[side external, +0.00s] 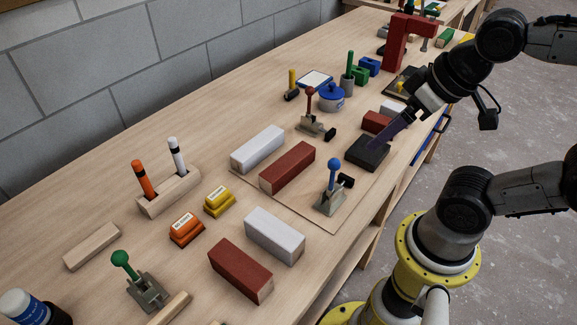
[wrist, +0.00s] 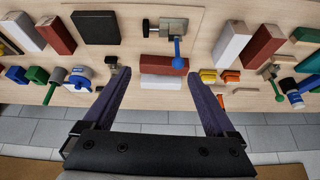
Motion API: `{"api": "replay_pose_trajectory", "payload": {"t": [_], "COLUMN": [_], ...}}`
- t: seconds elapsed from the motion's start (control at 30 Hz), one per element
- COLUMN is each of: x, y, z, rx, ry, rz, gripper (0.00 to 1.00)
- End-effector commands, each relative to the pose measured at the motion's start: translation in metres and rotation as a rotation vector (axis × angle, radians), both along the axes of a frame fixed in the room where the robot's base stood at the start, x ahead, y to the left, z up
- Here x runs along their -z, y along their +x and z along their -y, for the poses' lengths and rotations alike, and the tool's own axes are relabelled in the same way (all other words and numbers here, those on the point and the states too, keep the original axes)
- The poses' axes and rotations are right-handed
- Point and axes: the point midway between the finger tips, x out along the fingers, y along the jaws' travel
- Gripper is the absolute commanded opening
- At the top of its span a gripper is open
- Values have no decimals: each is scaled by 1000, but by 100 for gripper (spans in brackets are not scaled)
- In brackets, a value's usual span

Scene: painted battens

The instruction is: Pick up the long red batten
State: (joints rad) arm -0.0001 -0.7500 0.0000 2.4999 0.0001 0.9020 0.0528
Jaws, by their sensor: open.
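Several red battens lie on the wooden bench, and I cannot tell for sure which is the longest. One red batten (side external: 288,165) lies on the thin board beside a white batten; in the wrist view it (wrist: 163,63) shows between my fingers. A second red batten (side external: 240,270) lies at the near end of the bench, and it also shows at the right of the wrist view (wrist: 262,45). A third (side external: 376,122) is partly hidden behind my gripper (side external: 373,146). My gripper is open and empty, its purple fingers above the black block, apart from the battens.
Toggle clamps with a blue knob (side external: 333,165) and a red knob (side external: 310,92) stand beside the board's red batten. White battens (side external: 258,148) (side external: 274,235) lie close by. The black block (side external: 368,152) is under my fingers. A grey wall (side external: 120,80) runs behind the bench.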

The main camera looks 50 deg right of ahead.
Motion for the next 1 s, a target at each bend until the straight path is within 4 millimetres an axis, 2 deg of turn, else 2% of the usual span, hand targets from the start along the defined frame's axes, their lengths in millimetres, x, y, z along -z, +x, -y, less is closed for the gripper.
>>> {"api": "replay_pose_trajectory", "payload": {"t": [0.07,0.13,0.27,0.43,0.57,0.7,0.8,0.9,1.0], "x": [0,-8,-28,-46,-49,-36,-18,3,21], "y": [-1,1,17,55,98,148,177,198,207], "z": [0,0,0,-2,-5,-10,-14,-18,-20], "rx": [81,195,460,822,1113,1389,1505,1536,1541], "ry": [43,104,241,397,479,509,490,451,415], "rz": [-7,0,-13,-84,-157,-235,-282,-324,-357], "gripper": [91,91,91,91,91,91,91,91,91]}}
